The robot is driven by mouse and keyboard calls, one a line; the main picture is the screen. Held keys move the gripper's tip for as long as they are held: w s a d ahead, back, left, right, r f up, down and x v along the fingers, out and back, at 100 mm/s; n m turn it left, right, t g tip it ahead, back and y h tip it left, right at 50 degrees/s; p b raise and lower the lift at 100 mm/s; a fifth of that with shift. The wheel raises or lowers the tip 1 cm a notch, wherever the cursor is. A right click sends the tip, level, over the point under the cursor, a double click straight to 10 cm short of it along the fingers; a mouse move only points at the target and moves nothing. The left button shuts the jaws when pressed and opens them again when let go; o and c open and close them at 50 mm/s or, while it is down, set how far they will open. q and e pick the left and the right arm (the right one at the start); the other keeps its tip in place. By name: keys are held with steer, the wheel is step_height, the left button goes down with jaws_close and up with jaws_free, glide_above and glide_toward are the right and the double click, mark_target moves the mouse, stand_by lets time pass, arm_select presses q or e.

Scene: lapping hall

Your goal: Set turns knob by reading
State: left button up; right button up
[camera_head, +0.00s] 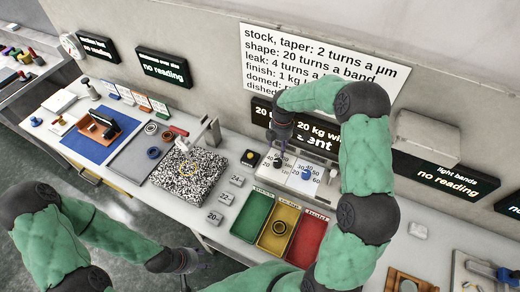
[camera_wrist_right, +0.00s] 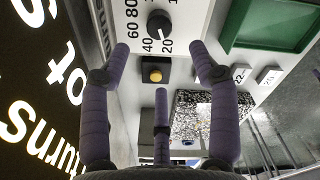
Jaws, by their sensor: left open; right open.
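A pale dial panel (camera_head: 322,190) stands at the back of the bench. Its black knob (camera_wrist_right: 160,23) has 20, 40, 60 and 80 printed around it; I cannot read its pointer surely. A blue knob (camera_head: 306,174) with its own number scale sits to the right. My right gripper (camera_head: 281,150) is open above the panel's left dial and partly hides it. In the right wrist view, the black knob shows beyond and between the open fingers (camera_wrist_right: 160,52), which hold nothing. My left gripper (camera_head: 204,264) is open and empty, low in front of the bench.
A dark display (camera_head: 262,112) behind the panel is partly hidden by my right arm; "20 kg" shows. A wall notice (camera_head: 310,52) lists turns. A yellow button (camera_head: 249,157), speckled plate (camera_head: 170,180) and green tray (camera_head: 252,217), with yellow and red ones beside it, are close by.

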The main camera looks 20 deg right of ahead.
mark_target(278, 161)
step_height(278, 161, down, 11)
steer(key=shift+w+r+b, duration=0.1)
steer(key=shift+b, duration=0.35)
steer(key=c, duration=1.1)
